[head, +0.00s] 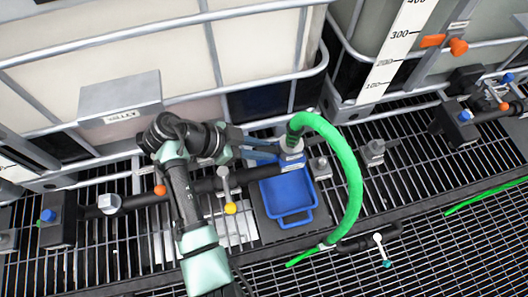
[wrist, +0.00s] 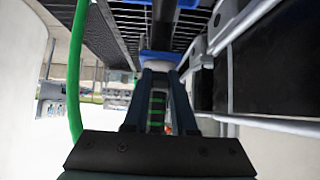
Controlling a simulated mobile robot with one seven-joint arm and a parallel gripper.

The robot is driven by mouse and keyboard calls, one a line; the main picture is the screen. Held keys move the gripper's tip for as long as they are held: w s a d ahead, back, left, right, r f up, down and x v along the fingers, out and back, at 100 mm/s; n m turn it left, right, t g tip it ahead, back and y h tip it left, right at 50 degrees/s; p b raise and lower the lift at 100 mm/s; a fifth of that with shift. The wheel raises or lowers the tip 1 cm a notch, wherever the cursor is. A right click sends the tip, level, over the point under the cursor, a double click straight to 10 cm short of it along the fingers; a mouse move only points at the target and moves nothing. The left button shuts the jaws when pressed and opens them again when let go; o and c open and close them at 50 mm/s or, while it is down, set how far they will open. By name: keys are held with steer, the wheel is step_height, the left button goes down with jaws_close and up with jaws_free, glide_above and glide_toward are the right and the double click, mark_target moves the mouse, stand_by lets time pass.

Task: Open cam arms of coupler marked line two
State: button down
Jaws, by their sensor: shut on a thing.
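A grey coupler (head: 291,150) sits at the lower end of the arched green hose (head: 350,170), above a blue tray (head: 287,195). My gripper (head: 278,150) reaches in from the left, and its fingers are shut on the coupler. In the wrist view, the two fingers (wrist: 160,68) close in on a pale, round part under a blue piece. Whether they hold the body or a cam arm cannot be told. Dark and green bands (wrist: 157,105) show between the fingers. The cam arms and any line marking are too small or hidden to make out.
Large caged tanks (head: 150,60) stand behind, with a grey labelled box (head: 120,98) on the left one. More valves stand at right. The front grating (head: 420,260) is mostly clear.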

steer(key=shift+a+f+t+h+b, duration=0.15)
steer(key=shift+f+t+h+b, duration=0.25)
steer(key=shift+h+b, duration=0.55)
steer(key=shift+b, duration=0.6)
steer(key=c, duration=0.7)
jaws_free()
steer(key=v, duration=1.3)
steer(key=shift+a+f, duration=0.1)
